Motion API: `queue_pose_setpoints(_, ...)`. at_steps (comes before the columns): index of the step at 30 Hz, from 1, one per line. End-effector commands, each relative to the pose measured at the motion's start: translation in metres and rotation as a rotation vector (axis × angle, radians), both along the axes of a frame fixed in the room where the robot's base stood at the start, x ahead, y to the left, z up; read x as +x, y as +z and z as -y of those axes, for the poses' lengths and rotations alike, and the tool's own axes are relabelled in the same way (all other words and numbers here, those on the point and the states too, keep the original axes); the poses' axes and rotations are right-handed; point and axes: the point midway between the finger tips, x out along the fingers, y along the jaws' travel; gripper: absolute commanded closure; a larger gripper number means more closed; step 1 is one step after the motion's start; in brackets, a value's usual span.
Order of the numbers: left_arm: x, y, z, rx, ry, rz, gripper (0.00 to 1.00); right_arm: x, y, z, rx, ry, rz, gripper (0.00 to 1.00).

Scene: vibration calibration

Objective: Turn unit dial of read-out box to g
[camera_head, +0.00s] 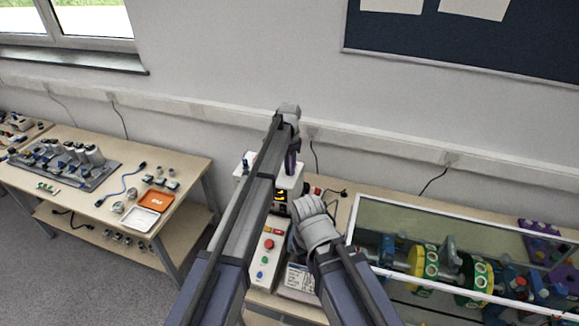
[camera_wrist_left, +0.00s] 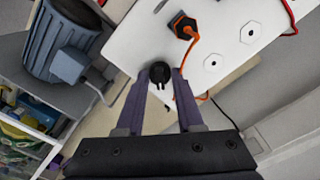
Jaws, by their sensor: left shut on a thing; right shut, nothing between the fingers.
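The read-out box (camera_head: 287,179) is white and stands on the bench in the middle of the head view, largely behind my left arm. In the left wrist view its white panel (camera_wrist_left: 135,42) carries a round black dial (camera_wrist_left: 160,72). My left gripper (camera_head: 291,172) points down at the box. In the left wrist view its two purple fingers (camera_wrist_left: 161,82) are shut on the dial, one on each side. The dial's unit marks cannot be read. My right gripper (camera_head: 304,207) is lower, in front of the box; it is shut and empty, its fingertips mostly hidden.
An orange cable plug (camera_wrist_left: 183,25) and hexagonal sockets (camera_wrist_left: 250,33) sit on the panel near the dial. A control box (camera_head: 267,245) with coloured buttons stands in front. A glass-walled rig (camera_head: 430,215) takes up the right. A second table (camera_head: 100,180) stands at left.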

Motion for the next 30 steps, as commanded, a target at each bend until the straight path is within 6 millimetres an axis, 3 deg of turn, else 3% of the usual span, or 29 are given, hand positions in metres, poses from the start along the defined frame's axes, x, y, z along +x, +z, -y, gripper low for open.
queue_pose_setpoints(6, 0.000, 0.000, 0.000, 0.000, -0.001, 0.000, 1.00, 0.000, 0.000, 0.000, 0.000, 0.000, 0.000, 1.00)
queue_pose_setpoints(7, 0.000, 0.000, 0.000, 0.000, -0.001, 0.000, 0.63, 0.000, 0.000, 0.000, 0.000, 0.000, 0.000, 1.00)
queue_pose_setpoints(15, 0.000, 0.000, 0.000, 0.000, 0.000, 0.000, 0.34, 0.000, 0.000, 0.000, 0.000, 0.000, 0.000, 1.00)
queue_pose_setpoints(24, 0.000, 0.001, 0.000, 0.000, 0.001, 0.000, 0.34, 0.000, 0.001, 0.000, 0.000, 0.000, 0.000, 1.00)
queue_pose_setpoints(30, 0.000, 0.012, 0.000, 0.000, 0.001, 0.000, 0.34, 0.000, 0.013, 0.000, 0.000, 0.001, 0.000, 1.00)
